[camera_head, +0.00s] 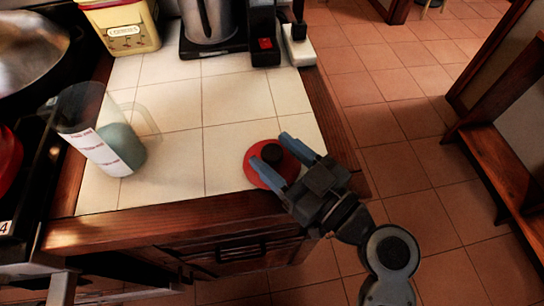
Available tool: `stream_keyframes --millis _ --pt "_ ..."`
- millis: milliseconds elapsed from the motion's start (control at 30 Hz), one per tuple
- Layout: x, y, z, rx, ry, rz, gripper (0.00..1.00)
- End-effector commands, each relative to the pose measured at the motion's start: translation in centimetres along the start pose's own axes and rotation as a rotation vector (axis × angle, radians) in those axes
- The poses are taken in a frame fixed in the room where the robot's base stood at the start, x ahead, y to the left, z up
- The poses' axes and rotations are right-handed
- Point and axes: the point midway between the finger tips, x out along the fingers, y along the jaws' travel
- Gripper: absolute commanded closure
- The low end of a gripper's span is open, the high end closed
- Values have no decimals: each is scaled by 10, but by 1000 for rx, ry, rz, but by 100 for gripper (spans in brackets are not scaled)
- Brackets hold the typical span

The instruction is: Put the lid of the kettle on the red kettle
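The lid is a red disc (254,176) with a black knob, lying on the white tiled counter close to its front right corner. My gripper (270,149) reaches in from the lower right. Its two blue fingers are apart, one on each side of the knob, with a gap showing between them and the knob. Part of the lid is hidden under the fingers. A red object (8,162), perhaps the red kettle, shows at the left edge on the dark stove. Most of it is cut off by the frame.
A clear measuring jug (95,140) stands on the counter between the stove and the lid. A yellow cookie tin (125,30), a coffee maker (212,22) and a white socket block (300,48) are at the back. A pan (30,55) is on the stove. The middle tiles are clear.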

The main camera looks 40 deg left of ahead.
Motion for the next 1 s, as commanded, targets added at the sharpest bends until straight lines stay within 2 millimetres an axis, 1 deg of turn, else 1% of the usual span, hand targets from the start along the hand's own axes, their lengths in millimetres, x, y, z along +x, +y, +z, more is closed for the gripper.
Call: stream_keyframes --millis 33,67,500,533,567,833,933,1000 --pt "0 0 0 0 0 0 47" --pt "0 0 0 0 0 0 50" --pt "0 0 0 0 0 0 92" --pt "0 0 0 0 0 0 93" --pt "0 0 0 0 0 0 98" --pt "0 0 -3 0 1 0 99" --pt "0 1 -8 -2 1 1 99" --pt "0 1 -16 -3 3 1 99"
